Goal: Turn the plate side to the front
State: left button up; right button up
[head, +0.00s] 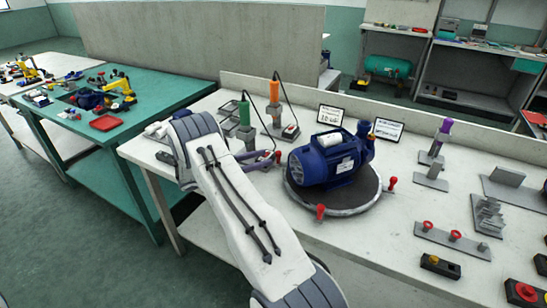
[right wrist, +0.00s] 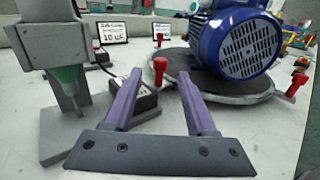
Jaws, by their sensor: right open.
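A blue pump (head: 325,160) sits on a round grey turntable (head: 350,208). A small white plate (head: 345,164) shows on the pump's side, facing front right in the head view. Red knobs stand around the turntable's rim, one at the front (head: 320,212), one at the right (head: 391,182) and one at the left (head: 278,157). My right gripper (head: 268,157) is open and empty beside the left knob. In the right wrist view its purple fingers (right wrist: 158,78) point at a red knob (right wrist: 160,68) that appears between the tips. The ribbed end of the pump (right wrist: 250,45) faces that camera. My left gripper is not in view.
Tools with green (head: 244,112) and orange (head: 275,90) handles stand on holders behind the gripper. Two small display signs (head: 387,129) stand behind the pump. A bracket with red rings (head: 452,238) lies at the right. The table in front of the turntable is clear.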

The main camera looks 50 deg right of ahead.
jog(key=shift+v, duration=2)
